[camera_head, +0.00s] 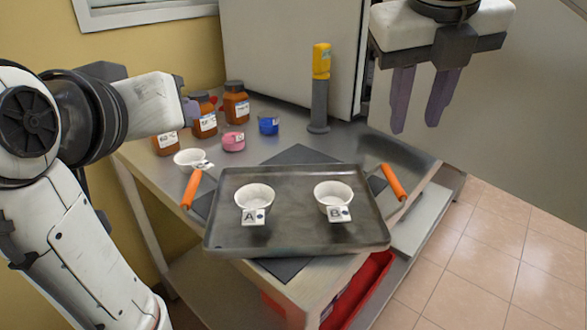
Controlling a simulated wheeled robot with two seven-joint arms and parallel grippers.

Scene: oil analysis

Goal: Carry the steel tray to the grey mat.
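The steel tray (295,230) has a raised rim and an orange handle at each end, left (191,190) and right (393,182). It lies over the dark grey mat (300,154), whose corners show around it; I cannot tell whether it touches the mat. Two white bowls stand on the tray, labelled A (254,195) and B (333,192). My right gripper (415,127) is open and empty, above and behind the right handle. My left gripper (191,111) is mostly hidden by its wrist, near the bottles and away from the left handle.
Brown bottles (235,103), a pink cup (233,142), a blue cup (268,124) and a white bowl (188,159) stand at the table's back left. A yellow-topped grey device (319,95) stands behind the tray. A red bin (357,292) is below the table.

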